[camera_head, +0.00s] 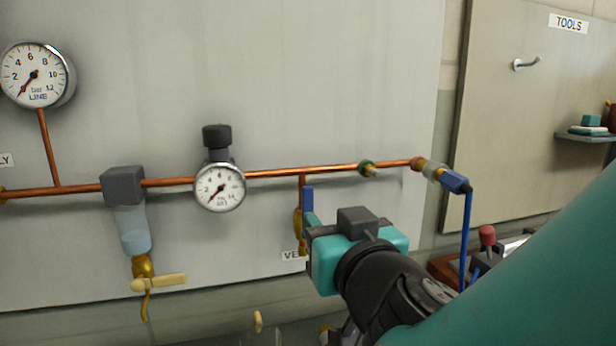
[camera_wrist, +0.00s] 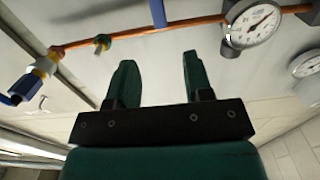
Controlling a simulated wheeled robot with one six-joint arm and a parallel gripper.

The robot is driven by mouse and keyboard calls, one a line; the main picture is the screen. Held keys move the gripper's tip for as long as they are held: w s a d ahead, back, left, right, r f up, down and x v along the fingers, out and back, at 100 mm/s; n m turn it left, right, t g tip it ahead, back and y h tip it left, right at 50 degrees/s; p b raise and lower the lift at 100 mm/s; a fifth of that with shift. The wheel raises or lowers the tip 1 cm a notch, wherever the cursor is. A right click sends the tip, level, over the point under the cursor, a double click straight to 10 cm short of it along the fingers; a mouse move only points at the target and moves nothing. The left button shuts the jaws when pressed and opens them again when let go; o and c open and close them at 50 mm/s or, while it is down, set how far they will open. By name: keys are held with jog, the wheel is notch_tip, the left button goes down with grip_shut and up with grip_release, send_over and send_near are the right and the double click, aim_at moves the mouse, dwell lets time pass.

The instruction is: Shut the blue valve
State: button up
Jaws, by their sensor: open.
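The blue valve's lever (camera_head: 308,198) points upright, along a short copper branch that drops from the main pipe. Its brass body (camera_head: 298,224) shows below, partly hidden by my gripper. In the wrist view the dark blue lever (camera_wrist: 158,12) shows at the top edge, beyond the gap between my fingers and cut off by the frame. My gripper (camera_wrist: 160,62) is open with nothing between its fingers. In the head view my gripper (camera_head: 311,224) is right beside the valve, in front of the wall. The fingers look apart from the lever, but the exact distance is unclear.
The copper pipe (camera_head: 270,173) runs across the panel. A regulator gauge (camera_head: 220,188) and a filter bowl with a yellow-handled drain (camera_head: 158,283) are to the left. A blue hose (camera_head: 465,230) hangs from the right pipe end. Open space lies between gauge and valve.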

aim_at(309, 196)
jog(key=p+x, duration=0.5)
jog(key=x, duration=0.5)
jog(key=shift+w, duration=0.3)
jog(key=shift+w+a+f+p, duration=0.15)
jog(key=shift+w+p, duration=0.15)
jog(key=shift+w, duration=0.35)
grip_shut()
